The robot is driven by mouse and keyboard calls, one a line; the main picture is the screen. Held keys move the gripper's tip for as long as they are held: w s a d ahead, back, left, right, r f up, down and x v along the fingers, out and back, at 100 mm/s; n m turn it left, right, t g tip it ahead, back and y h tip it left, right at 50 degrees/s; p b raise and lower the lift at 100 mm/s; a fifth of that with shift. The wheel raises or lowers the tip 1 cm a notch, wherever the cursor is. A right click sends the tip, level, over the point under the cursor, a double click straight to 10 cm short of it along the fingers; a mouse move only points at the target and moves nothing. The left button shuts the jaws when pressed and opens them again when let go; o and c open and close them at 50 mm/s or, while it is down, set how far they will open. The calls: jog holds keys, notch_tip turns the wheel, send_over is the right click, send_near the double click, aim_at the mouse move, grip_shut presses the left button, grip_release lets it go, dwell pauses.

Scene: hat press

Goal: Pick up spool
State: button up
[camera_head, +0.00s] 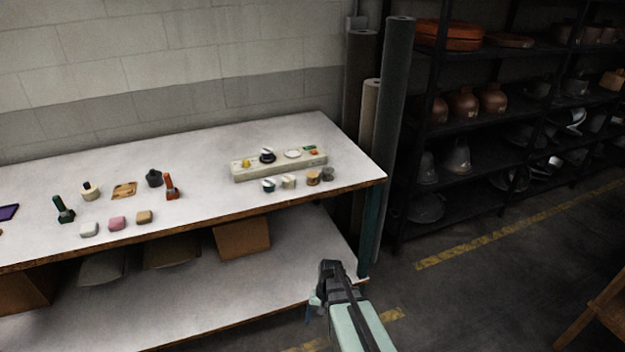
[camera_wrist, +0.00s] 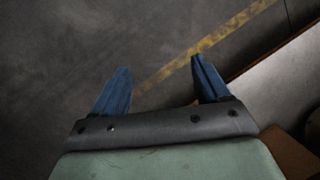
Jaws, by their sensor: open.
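Several small spool-like cylinders stand in a row near the front right of the white worktable (camera_head: 210,180): a teal and white one (camera_head: 268,185), a cream one (camera_head: 289,182), a tan one (camera_head: 313,178) and a grey one (camera_head: 327,174). They are too small to tell exactly. My gripper (camera_head: 314,303) is in front of the table's right end, below the tabletop and well apart from them. In the wrist view my gripper (camera_wrist: 160,80) has its two blue fingers spread, with only floor between them. No spool shows there.
A long pale panel (camera_head: 279,165) with knobs lies behind the row. Red (camera_head: 171,186) and green (camera_head: 64,210) upright tools and small blocks (camera_head: 117,223) stand further left. Tall rolls (camera_head: 389,120) rise beside the table's right end. A lower shelf (camera_head: 190,305) juts out under the tabletop.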

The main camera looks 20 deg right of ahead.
jog(key=w+d+r+m+t, duration=0.1)
jog(key=w+d+r+t, duration=0.1)
jog(key=w+d+r, duration=0.6)
jog(key=w+d+r+m+t, duration=0.15)
jog(key=w+d+r, duration=0.35)
jog(key=r, duration=0.6)
jog(key=w+d+r+m+t, duration=0.1)
jog(key=w+d+r+m, duration=0.1)
jog(key=w+d+r, duration=0.6)
notch_tip(320, 180, up, 20)
jog(key=m+g+h, duration=0.3)
jog(key=m, duration=0.6)
send_over(313, 174)
jog(key=shift+t, duration=0.25)
notch_tip(313, 174, down, 14)
jog(key=shift+r, duration=0.1)
jog(key=c, duration=1.1)
